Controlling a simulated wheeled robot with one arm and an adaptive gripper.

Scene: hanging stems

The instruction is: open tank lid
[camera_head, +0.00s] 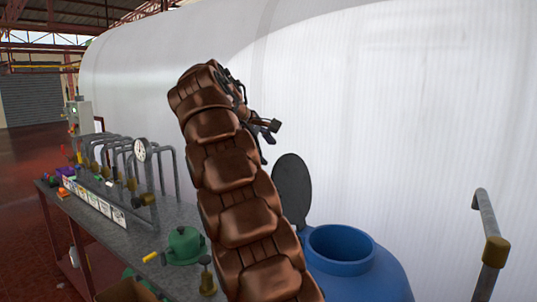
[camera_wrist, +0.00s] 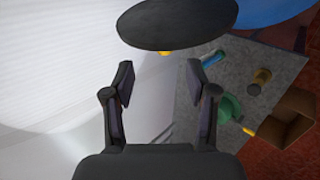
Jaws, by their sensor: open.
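The blue tank (camera_head: 365,278) stands at the lower right in the head view, its round mouth uncovered. Its dark round lid (camera_head: 292,188) stands raised, nearly upright, at the left rear of the mouth. In the wrist view the lid (camera_wrist: 178,24) is a dark oval at the top, beyond the fingertips, with part of the blue tank (camera_wrist: 262,10) to its right. My gripper (camera_head: 268,142) is above and slightly left of the lid in the head view. In the wrist view my gripper (camera_wrist: 160,82) is open, with nothing between its fingers and a visible gap to the lid.
A large white cylinder (camera_head: 420,110) fills the background behind the tank. A grey bench (camera_head: 165,225) at left carries pipes, a gauge (camera_head: 142,150) and a green object (camera_head: 185,245). A grey pipe with a brass fitting (camera_head: 495,250) rises at right. My arm hides part of the bench.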

